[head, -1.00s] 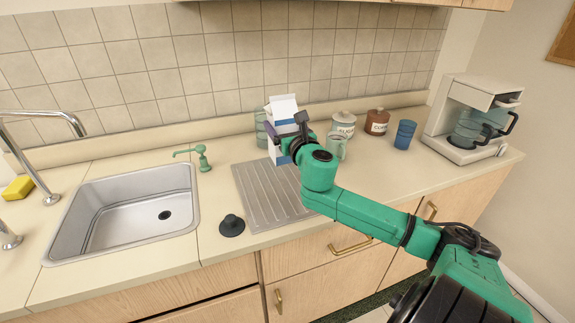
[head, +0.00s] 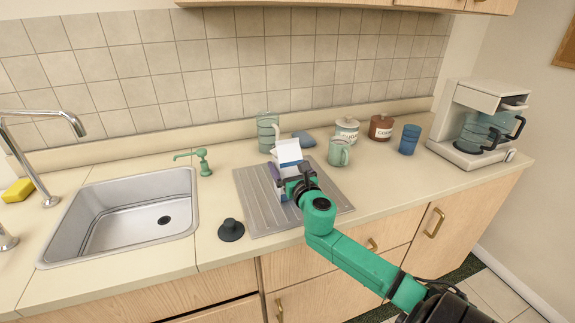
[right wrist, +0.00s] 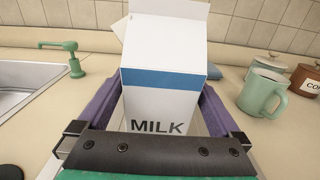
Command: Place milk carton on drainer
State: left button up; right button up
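The white and blue milk carton (head: 288,153) is upright over the drainer, a grey ridged metal board (head: 252,205) set beside the sink. My right gripper (head: 283,178) is around the carton. In the right wrist view the carton (right wrist: 160,95) stands between the two purple fingers (right wrist: 160,100), which close on its sides, its top flaps open. The carton's base is hidden by the gripper, so I cannot tell whether it touches the drainer. My left gripper is not in view.
The sink (head: 122,215) and a dark plug (head: 231,230) are left of the drainer. A stacked green glass (head: 268,130), a blue-grey item (head: 303,138), a green mug (head: 339,153), canisters (head: 381,127), a blue cup (head: 409,139) and a coffee maker (head: 478,120) stand behind and right.

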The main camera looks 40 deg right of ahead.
jog(key=shift+r, duration=0.3)
jog(key=shift+s+f, duration=0.15)
jog(key=shift+s, duration=0.1)
jog(key=v, duration=1.1)
jog(key=shift+s+a+b, duration=0.15)
jog(key=shift+s+b, duration=0.1)
jog(key=shift+b, duration=0.15)
